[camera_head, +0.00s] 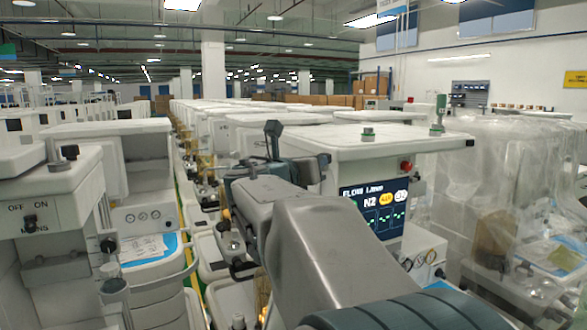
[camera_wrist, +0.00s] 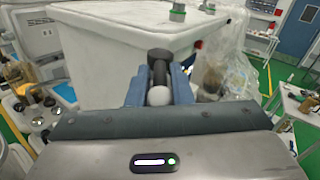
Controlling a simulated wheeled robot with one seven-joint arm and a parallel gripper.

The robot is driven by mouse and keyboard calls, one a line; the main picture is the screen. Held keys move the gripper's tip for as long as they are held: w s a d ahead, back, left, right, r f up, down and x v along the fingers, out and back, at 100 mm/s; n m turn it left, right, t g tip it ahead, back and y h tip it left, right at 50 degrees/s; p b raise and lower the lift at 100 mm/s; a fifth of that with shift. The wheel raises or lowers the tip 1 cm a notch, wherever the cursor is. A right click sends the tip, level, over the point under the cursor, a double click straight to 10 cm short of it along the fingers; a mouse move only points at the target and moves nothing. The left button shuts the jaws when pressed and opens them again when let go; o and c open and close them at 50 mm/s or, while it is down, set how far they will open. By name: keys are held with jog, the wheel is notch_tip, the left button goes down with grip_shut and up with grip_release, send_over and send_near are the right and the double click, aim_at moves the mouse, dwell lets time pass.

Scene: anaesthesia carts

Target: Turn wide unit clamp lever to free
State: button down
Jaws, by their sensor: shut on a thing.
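In the wrist view my gripper (camera_wrist: 158,92) has its two blue fingers closed around a dark clamp lever (camera_wrist: 158,68). A pale round knob (camera_wrist: 158,96) sits between the fingers at the near end of the lever. The lever stands against the white cart body (camera_wrist: 105,50). In the head view my gripper (camera_head: 255,168) is beside the wide unit with the screen (camera_head: 375,212), at its left side. A dark upright part (camera_head: 273,138) shows at the gripper there. My arm hides much of the clamp, and the lever's exact angle is unclear.
A left cart (camera_head: 45,180) with an OFF/ON switch stands close by. A plastic-wrapped cart (camera_head: 510,170) is at the right. A narrow aisle runs between the rows.

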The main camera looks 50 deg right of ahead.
jog(key=shift+s+n+t, duration=0.3)
jog(key=shift+n+t, duration=0.2)
jog(key=shift+t, duration=0.2)
jog(key=c, duration=1.5)
grip_release()
jog(key=shift+o, duration=0.2)
jog(key=shift+b, duration=0.3)
jog(key=b+v, duration=0.1)
jog(key=v, duration=1.2)
jog(key=shift+s+a+r+b, duration=0.2)
jog(key=shift+s+a+b, duration=0.1)
jog(key=shift+b, duration=0.1)
